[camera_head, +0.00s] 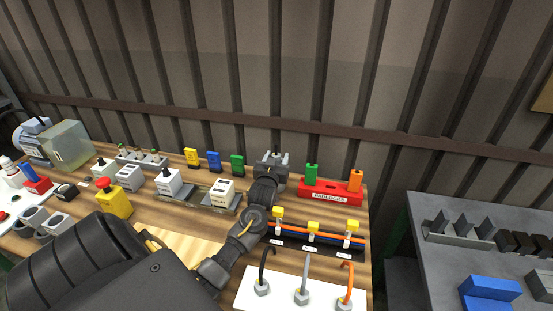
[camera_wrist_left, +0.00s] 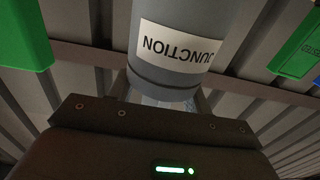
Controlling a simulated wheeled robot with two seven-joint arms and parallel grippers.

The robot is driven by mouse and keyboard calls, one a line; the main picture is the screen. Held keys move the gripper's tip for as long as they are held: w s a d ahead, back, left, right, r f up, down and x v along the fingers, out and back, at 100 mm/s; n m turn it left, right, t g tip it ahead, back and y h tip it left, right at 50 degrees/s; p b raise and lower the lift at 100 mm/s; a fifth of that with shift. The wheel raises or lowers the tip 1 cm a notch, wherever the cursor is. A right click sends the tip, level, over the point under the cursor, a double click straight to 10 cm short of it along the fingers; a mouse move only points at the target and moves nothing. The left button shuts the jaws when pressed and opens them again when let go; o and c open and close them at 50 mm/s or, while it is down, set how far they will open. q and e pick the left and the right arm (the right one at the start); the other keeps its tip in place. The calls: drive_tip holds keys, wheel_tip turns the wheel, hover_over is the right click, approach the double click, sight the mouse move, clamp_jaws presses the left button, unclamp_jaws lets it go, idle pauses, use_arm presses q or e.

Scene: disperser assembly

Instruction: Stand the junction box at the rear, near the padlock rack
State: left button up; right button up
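The junction box (camera_wrist_left: 180,45) is a grey rounded body with a white JUNCTION label, upside down in the left wrist view. My left gripper (camera_wrist_left: 163,98) has its fingers on both sides of the box's near end and appears shut on it. In the head view my left gripper (camera_head: 271,158) is at the rear edge of the bench, just left of the padlock rack; the box is mostly hidden there. The red padlock rack (camera_head: 330,197) reads PADLOCKS and carries a green padlock (camera_head: 311,175) and an orange one (camera_head: 355,181). My right gripper is out of view.
Yellow (camera_head: 191,156), blue (camera_head: 214,161) and green (camera_head: 237,166) upright pieces stand along the rear, left of the gripper. Grey-white devices (camera_head: 220,192) stand on a rail. A wired terminal strip (camera_head: 312,236) lies in front of the rack. A ribbed wall rises behind the bench.

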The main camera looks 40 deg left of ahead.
use_arm(q)
drive_tip(key=shift+s+r, duration=0.1)
drive_tip(key=shift+r, duration=0.1)
drive_tip(key=p+v, duration=0.4)
drive_tip(key=v, duration=0.3)
drive_tip(key=shift+p, duration=0.3)
drive_tip(key=shift+d, duration=0.1)
